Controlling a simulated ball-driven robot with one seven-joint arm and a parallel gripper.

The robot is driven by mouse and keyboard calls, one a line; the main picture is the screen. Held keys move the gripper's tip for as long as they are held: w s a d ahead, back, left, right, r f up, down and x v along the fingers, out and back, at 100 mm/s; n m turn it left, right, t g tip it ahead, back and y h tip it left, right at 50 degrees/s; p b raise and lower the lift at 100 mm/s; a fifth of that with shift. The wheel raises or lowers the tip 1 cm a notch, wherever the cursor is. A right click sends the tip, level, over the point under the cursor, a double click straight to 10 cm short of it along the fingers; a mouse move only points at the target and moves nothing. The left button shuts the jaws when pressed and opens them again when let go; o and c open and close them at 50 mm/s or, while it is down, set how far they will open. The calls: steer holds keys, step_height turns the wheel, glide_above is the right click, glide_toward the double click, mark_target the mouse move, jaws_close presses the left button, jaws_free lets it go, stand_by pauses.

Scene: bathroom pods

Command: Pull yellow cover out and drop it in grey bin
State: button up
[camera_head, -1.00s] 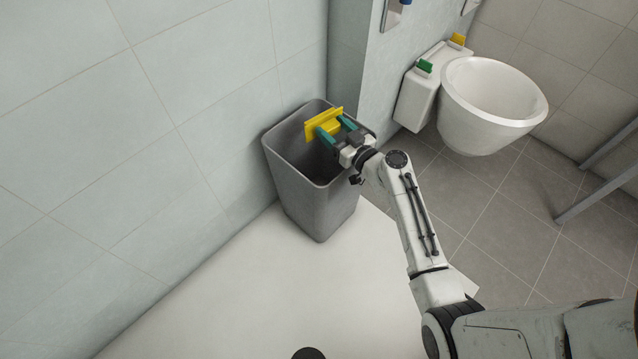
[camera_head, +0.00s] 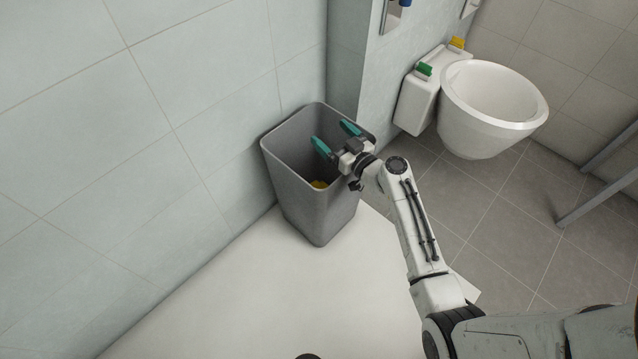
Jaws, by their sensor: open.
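The yellow cover (camera_head: 319,185) lies down inside the grey bin (camera_head: 291,192); only a small part of it shows past the bin's near rim. The bin stands upright against the tiled wall. My gripper (camera_head: 334,135) is open and empty over the bin's mouth, its two teal fingers spread apart and pointing toward the back left. The cover is well below the fingers and apart from them.
A white toilet bowl (camera_head: 492,105) is at the upper right. Beside it a white box (camera_head: 415,104) carries a green piece (camera_head: 424,69) and another yellow piece (camera_head: 457,43). Grey rails (camera_head: 600,180) stand at the right edge. The pale floor in front of the bin is clear.

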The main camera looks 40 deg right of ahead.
steer(key=s+a, duration=0.1)
steer(key=s, duration=0.9)
steer(key=shift+s+a, duration=0.15)
steer(key=shift+s, duration=0.2)
steer(key=shift+r, duration=0.1)
